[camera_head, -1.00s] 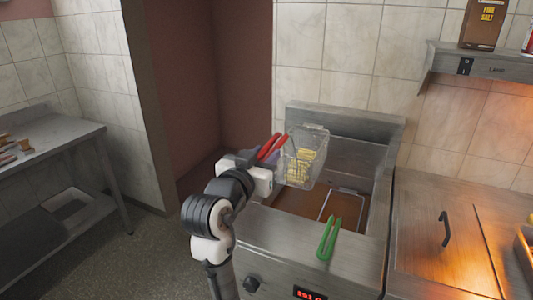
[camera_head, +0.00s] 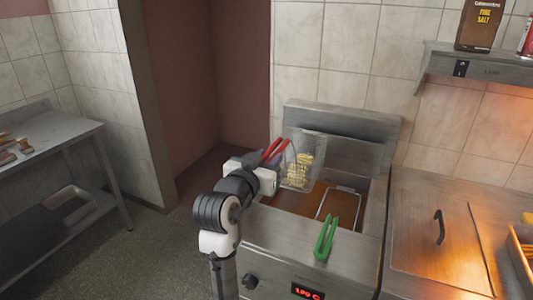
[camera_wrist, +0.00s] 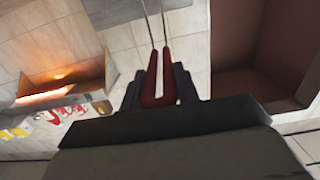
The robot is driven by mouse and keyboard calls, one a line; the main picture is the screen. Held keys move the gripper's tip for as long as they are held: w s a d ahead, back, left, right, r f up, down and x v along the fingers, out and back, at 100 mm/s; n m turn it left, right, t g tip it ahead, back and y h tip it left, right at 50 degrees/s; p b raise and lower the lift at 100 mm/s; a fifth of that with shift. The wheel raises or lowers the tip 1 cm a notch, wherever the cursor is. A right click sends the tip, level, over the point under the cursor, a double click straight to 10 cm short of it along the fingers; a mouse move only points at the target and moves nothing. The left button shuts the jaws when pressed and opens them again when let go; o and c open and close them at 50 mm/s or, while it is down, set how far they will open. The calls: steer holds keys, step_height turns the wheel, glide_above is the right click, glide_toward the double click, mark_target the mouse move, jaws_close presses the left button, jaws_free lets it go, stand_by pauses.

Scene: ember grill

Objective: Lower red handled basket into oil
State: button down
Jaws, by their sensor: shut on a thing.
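The red-handled basket (camera_head: 302,160) is a wire basket with yellow fries in it. It hangs tilted over the left part of the fryer (camera_head: 348,128), above the brown oil (camera_head: 290,199). My gripper (camera_head: 268,164) is shut on its red handle, left of the basket; the handle also shows between the fingers in the wrist view (camera_wrist: 158,80). Whether the basket's lower end touches the oil cannot be told. The basket's wire body is mostly outside the wrist view.
A green-handled basket (camera_head: 325,238) sits in the right part of the fryer, its handle over the front edge. A lidded steel counter (camera_head: 430,240) adjoins on the right. A shelf (camera_head: 490,68) with a salt box is above. A steel table (camera_head: 50,155) stands at left.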

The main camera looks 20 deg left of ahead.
step_height(320, 180, down, 20)
steer(key=b, duration=1.4)
steer(key=shift+r+b, duration=0.2)
steer(key=shift+b, duration=0.15)
steer(key=shift+f+b, duration=0.6)
steer(key=shift+f, duration=0.15)
steer(key=c, duration=0.9)
jaws_free()
steer(key=shift+c, duration=0.2)
steer(key=shift+f, duration=0.1)
